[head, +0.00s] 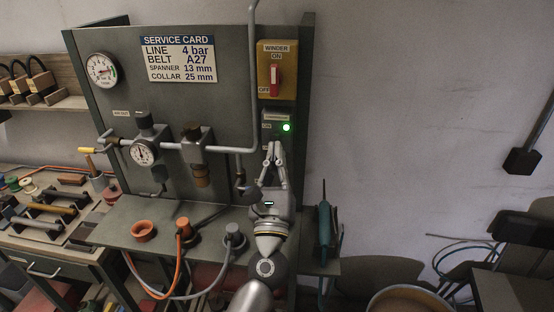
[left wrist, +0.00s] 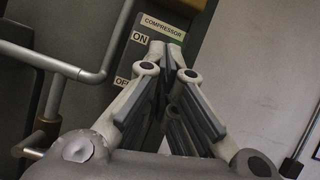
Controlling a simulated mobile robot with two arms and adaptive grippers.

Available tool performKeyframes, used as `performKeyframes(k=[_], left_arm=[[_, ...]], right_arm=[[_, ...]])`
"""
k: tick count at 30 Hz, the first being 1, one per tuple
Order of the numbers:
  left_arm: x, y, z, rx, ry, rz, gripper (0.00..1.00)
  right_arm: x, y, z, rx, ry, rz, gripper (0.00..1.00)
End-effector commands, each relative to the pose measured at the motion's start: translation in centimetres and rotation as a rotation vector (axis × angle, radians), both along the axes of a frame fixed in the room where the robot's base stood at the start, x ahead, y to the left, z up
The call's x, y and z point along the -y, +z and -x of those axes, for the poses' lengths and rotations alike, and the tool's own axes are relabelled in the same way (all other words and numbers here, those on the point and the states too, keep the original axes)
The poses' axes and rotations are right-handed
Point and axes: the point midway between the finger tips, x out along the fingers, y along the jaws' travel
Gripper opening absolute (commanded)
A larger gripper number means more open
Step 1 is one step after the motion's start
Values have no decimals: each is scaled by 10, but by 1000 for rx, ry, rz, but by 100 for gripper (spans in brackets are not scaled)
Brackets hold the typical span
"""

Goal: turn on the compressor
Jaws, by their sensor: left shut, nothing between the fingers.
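The compressor switch box (head: 279,118) is a dark box on the green panel, below the yellow winder switch. A green lamp (head: 287,127) glows on its right side. In the left wrist view the compressor label (left wrist: 163,26) shows, with the ON label (left wrist: 139,38) above the OFF label (left wrist: 122,81). My left gripper (head: 273,145) is shut and empty, with its fingertips pointing up just below the box in the head view. In the left wrist view its fingers (left wrist: 166,46) hide the switch itself, so I cannot tell its position or any contact. My right gripper is out of view.
The yellow winder switch (head: 265,58) has a red handle. A grey pipe (head: 253,90) runs down left of the switches to a gauge (head: 144,152) and valves. Below is a shelf (head: 125,232) with hose fittings.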

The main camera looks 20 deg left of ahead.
Motion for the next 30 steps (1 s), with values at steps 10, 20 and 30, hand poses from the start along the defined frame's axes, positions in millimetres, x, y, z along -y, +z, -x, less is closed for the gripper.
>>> performKeyframes(k=[10,20,30], left_arm=[[0,6,0,1,1,1,0],[0,6,0,1,0,1,0],[5,-3,14,-3,-1,-2,0]], right_arm=[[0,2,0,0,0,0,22],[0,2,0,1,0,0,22],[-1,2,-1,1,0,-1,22]])
